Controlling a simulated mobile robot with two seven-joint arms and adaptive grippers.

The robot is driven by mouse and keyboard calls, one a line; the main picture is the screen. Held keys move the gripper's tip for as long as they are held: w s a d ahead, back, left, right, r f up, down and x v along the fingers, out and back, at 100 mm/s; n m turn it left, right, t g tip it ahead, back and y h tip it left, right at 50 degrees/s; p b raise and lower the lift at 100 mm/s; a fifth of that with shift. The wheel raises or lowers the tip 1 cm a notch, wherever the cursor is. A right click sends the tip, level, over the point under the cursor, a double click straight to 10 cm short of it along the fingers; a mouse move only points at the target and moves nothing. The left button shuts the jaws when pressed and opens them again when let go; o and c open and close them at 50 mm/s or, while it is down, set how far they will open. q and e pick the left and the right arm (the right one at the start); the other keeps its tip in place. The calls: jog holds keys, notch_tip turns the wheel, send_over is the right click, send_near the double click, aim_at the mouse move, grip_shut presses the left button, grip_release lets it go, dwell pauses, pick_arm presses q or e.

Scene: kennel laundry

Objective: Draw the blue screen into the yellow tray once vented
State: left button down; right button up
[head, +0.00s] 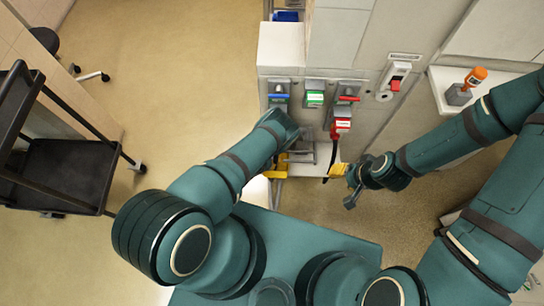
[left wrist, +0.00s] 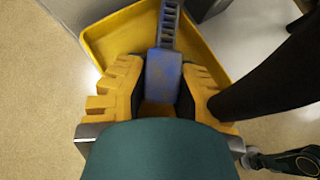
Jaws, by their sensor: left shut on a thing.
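The blue screen (left wrist: 165,78) shows in the left wrist view as a flat blue block with a slotted, ladder-like strip running away from it. My left gripper (left wrist: 161,85) is shut on the block, one yellow finger on each side. The yellow tray (left wrist: 105,45) lies beneath and around the screen, its raised rim showing at left and right. In the head view my left gripper (head: 279,166) is low at the machine front, and my forearm hides the screen there. My right gripper (head: 345,182) is to its right, beside a dark hose; its finger gap is unclear.
Above the left gripper, the machine front carries a blue-handled valve (head: 278,97), a green label (head: 314,98) and a red-handled valve (head: 347,98). A red switch (head: 395,84) is farther right. An orange-topped device (head: 468,85) stands on a white shelf. A black cart (head: 62,172) stands left; floor between is clear.

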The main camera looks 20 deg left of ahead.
pick_arm(q)
jog(key=shift+f, duration=0.1)
jog(key=c, duration=0.8)
grip_release()
jog(key=shift+c, duration=0.2)
jog(key=s+a+r+p, duration=0.1)
jog(key=s+r+p, duration=0.2)
jog(key=r+p, duration=0.3)
jog(key=shift+s+a+r, duration=0.25)
jog(key=shift+a+r, duration=0.05)
jog(key=shift+r, duration=0.35)
dwell(0.3)
dwell(0.5)
